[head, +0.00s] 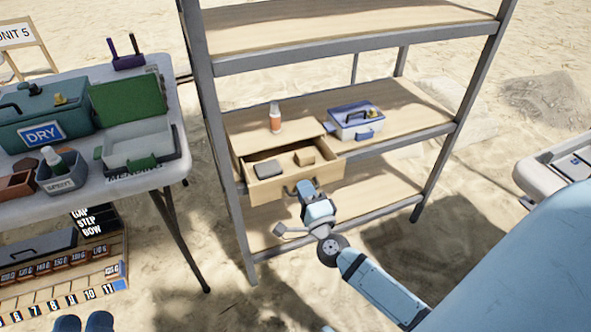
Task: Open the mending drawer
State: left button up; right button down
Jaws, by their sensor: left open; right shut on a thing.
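The mending drawer (268,192) is a pale wooden drawer in the middle level of the shelf rack. It stands pulled out, with its inside showing. A dark flat block (267,169) and a small tan block (304,157) lie in it. My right gripper (302,190) is at the drawer's front and shut on its dark handle (288,191); the fingers partly hide the handle. Two blue tips at the bottom left edge look like my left gripper (84,322), open and empty, far from the drawer; the rest of it is cut off.
Left, a white table (172,110) carries a green DRY case (72,112) and trays. A numbered rack (60,285) sits below. Sand is open in front.

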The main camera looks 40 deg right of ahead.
pick_arm(q)
jog(key=shift+r, duration=0.15)
pick_arm(e)
jog(key=shift+v, duration=0.8)
jog(key=shift+r, duration=0.15)
jog(key=c, duration=1.2)
grip_release()
jog(key=shift+c, duration=0.2)
jog(key=shift+a, duration=0.1)
